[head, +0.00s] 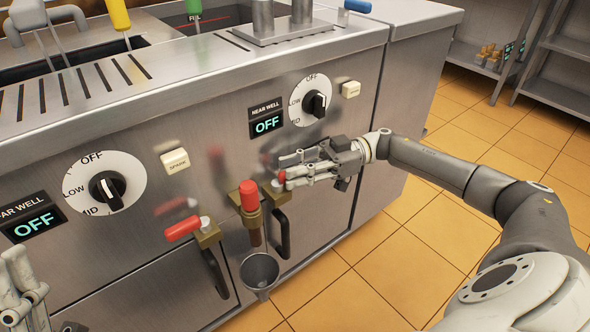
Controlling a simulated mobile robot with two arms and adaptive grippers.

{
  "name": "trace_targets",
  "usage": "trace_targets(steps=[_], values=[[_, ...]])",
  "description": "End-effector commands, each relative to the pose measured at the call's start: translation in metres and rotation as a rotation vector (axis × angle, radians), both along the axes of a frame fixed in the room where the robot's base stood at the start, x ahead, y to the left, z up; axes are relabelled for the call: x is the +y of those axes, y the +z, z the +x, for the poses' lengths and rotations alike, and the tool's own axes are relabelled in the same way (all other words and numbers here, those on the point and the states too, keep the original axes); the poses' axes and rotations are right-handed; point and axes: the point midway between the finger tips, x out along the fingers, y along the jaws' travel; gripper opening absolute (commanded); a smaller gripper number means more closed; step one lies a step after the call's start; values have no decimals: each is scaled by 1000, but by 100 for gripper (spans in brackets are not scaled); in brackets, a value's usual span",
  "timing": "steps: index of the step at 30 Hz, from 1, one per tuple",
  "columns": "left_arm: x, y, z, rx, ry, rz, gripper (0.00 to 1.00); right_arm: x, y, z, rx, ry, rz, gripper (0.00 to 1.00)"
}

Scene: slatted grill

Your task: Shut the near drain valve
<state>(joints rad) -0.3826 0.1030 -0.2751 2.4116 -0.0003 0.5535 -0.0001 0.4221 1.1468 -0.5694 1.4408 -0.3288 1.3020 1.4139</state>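Brass drain valves sit low on the steel front panel. The left valve (208,235) has a red lever lying level, pointing left. A middle brass fitting (250,214) has an upright red grip (249,195) and a spout above a grey funnel (259,271). The right valve (277,195) is partly hidden by my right gripper (284,171). A bit of red shows at its fingertips; I cannot tell if they grip it. Which valve is the near one is unclear. My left gripper (18,288) is cut off at the left edge, away from the valves.
Two dials (104,183) (310,102) point between OFF and MID, and both displays read OFF. Black door handles hang below the outer valves. A yellow handle (118,14) and a green handle (193,5) stand on top. Tiled floor at right is clear.

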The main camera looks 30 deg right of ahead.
Motion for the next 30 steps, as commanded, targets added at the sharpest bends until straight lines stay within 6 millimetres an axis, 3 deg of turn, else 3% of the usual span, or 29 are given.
trace_targets(steps=[4, 20, 30], values=[[0, 0, 0, 0, 0, 0, 40, 0, 0, 0, 0, 0, 0, 41], [0, 1, 1, 2, 1, 0, 40, 0, 0, 0, -1, -8, -1, 41], [0, 15, 0, 2, 0, 1, 40, 1, 2, -6, 4, -115, -3, 41]])
